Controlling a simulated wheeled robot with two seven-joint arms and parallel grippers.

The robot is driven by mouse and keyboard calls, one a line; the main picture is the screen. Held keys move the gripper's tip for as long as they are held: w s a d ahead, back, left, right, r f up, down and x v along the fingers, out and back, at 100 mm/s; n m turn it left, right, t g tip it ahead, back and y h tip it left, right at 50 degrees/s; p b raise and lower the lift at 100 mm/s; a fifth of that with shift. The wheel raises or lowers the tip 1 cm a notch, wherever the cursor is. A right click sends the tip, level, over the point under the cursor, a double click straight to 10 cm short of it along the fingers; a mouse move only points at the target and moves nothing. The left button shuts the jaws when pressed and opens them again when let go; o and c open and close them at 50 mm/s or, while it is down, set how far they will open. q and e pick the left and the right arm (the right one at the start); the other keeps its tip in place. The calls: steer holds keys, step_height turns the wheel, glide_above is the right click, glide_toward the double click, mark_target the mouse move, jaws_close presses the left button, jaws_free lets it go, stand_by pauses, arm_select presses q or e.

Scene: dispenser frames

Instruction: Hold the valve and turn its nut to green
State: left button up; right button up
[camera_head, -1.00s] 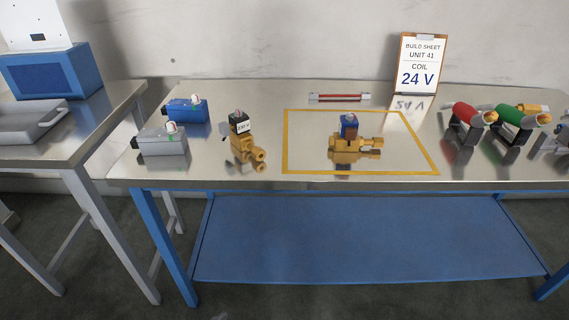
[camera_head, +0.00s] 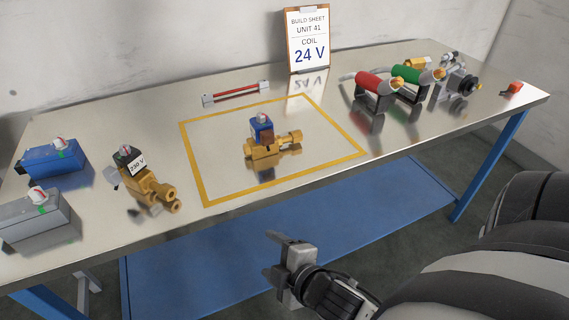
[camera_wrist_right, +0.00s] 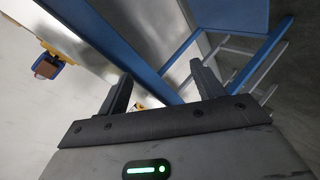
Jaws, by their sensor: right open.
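A brass valve (camera_head: 262,148) with a blue coil (camera_head: 262,127) stands upright inside the yellow square on the table. A small pale and red nut (camera_head: 263,117) sits on the coil's top; its exact setting is too small to read. A valve with blue and brass parts also shows at the upper left of the right wrist view (camera_wrist_right: 49,64). My right gripper (camera_head: 272,254) is open and empty, in front of the table's front edge and apart from the valve. Its two spread fingers show in the right wrist view (camera_wrist_right: 161,78). My left gripper is out of view.
Another brass valve (camera_head: 158,192) labelled 230 V stands left of the yellow outline (camera_head: 195,166). Blue (camera_head: 50,163) and grey (camera_head: 36,222) boxes stand further left. Red (camera_head: 375,84) and green (camera_head: 411,75) tools stand at right. The build sheet (camera_head: 309,42) reads 24 V.

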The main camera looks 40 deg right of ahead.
steer(key=w+d+r+n+t+h, duration=0.25)
steer(key=d+r+n, duration=0.3)
steer(key=n, duration=0.45)
steer(key=n+t+h, duration=0.2)
steer(key=n+t, duration=0.1)
steer(key=n, duration=0.8)
glide_toward(269, 141)
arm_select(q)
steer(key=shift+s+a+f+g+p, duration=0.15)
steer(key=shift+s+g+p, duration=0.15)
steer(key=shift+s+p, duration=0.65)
arm_select(e)
steer(key=shift+g, duration=0.25)
steer(key=x, duration=1.2)
steer(key=shift+r, duration=0.25)
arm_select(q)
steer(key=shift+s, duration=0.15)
arm_select(e)
steer(key=c, duration=1.5)
steer(key=shift+o, duration=0.2)
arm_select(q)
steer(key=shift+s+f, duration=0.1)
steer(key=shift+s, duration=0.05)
